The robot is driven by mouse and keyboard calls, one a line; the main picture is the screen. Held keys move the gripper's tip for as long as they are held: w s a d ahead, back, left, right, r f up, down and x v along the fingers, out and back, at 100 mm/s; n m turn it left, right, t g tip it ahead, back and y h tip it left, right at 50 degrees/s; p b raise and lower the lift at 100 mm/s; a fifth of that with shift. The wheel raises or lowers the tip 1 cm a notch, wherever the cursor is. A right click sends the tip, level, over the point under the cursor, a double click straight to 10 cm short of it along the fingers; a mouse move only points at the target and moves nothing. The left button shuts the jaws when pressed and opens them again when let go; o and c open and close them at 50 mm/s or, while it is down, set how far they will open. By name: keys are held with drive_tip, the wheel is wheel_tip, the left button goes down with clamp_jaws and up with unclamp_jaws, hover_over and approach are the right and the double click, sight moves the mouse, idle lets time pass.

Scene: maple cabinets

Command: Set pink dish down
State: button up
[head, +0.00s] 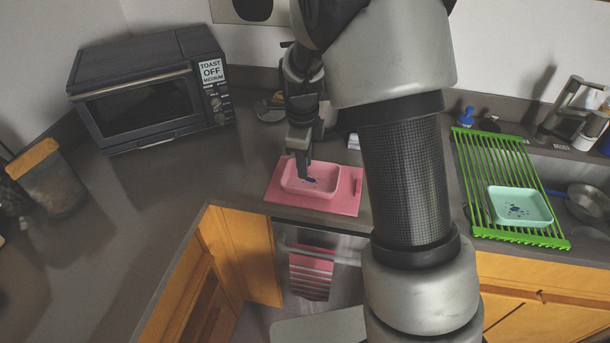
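Any small gap between dish and board cannot be made out.
A dark toaster oven (150,95) stands at the back left. Counter left of the board is clear. A striped towel (311,275) hangs below.

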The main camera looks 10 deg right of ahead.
drive_tip(key=s+d+r+n+t+y, duration=0.1)
drive_tip(key=s+r+n, duration=0.3)
drive_tip(key=r, duration=0.3)
drive_tip(key=s+d+r+n+t, duration=0.1)
drive_tip(key=s+r+n, duration=0.35)
drive_tip(key=r, duration=0.25)
drive_tip(key=s+r+n+t, duration=0.1)
drive_tip(key=s+r+n, duration=0.2)
drive_tip(key=s+n, duration=0.4)
drive_tip(key=s+d+r+n+t, duration=0.1)
drive_tip(key=s+r+n, duration=0.2)
drive_tip(key=s+n, duration=0.4)
drive_tip(key=s, duration=0.2)
drive_tip(key=shift+s+r, duration=0.2)
drive_tip(key=shift+s, duration=0.1)
drive_tip(key=shift+d, duration=0.15)
